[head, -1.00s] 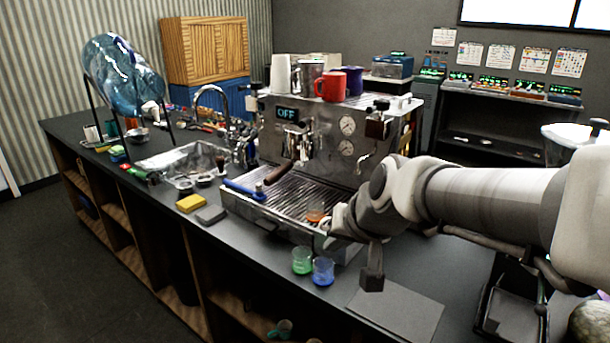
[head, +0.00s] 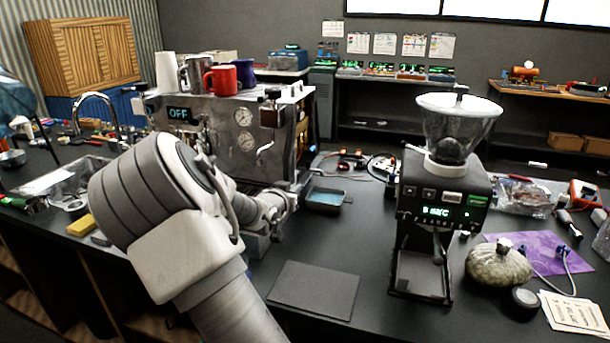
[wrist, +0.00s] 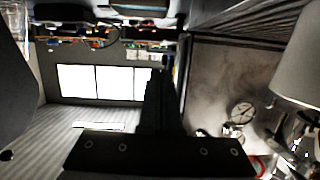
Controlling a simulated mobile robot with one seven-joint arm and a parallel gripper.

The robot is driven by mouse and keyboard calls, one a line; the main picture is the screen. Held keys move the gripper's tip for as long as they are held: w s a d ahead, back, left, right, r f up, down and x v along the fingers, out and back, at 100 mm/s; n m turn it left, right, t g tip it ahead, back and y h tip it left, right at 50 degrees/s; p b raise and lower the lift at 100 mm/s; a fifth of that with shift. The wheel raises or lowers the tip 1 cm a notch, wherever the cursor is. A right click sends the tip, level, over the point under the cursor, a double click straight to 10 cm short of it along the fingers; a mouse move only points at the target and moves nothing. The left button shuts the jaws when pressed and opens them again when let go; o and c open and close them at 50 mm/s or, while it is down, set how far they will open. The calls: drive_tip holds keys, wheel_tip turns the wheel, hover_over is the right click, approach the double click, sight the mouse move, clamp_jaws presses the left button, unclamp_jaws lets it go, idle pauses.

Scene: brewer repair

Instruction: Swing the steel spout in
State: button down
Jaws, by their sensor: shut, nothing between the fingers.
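The espresso machine (head: 222,118) stands on the dark counter with its display reading OFF. A short, bent steel spout (head: 264,151) hangs on its front at the right, below the lever knob. In the head view my arm crosses the machine's lower front, and its hand end is by the right front corner, below the spout. My fingers are hidden there. In the wrist view my gripper (wrist: 159,80) is a dark shape, shut and empty. The machine's steel front (wrist: 212,85) with a gauge is to its right. I cannot make out contact with the spout.
A curved sink tap (head: 97,98) is at the left. Cups, including a red mug (head: 220,80), stand on the machine. A blue-lined tray (head: 325,198) and a grinder (head: 438,205) are to the right. A flat grey mat (head: 315,289) lies on clear counter in front.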

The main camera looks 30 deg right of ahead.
sight(313, 171)
drive_tip(key=shift+w+d+r+h, duration=0.2)
drive_tip(key=shift+d+r+h, duration=0.1)
drive_tip(key=shift+h, duration=0.1)
drive_tip(key=x, duration=1.4)
drive_tip(key=shift+a, duration=0.1)
drive_tip(key=shift+f+t+b, duration=0.15)
drive_tip(key=shift+t+b, duration=0.15)
drive_tip(key=shift+b, duration=0.6)
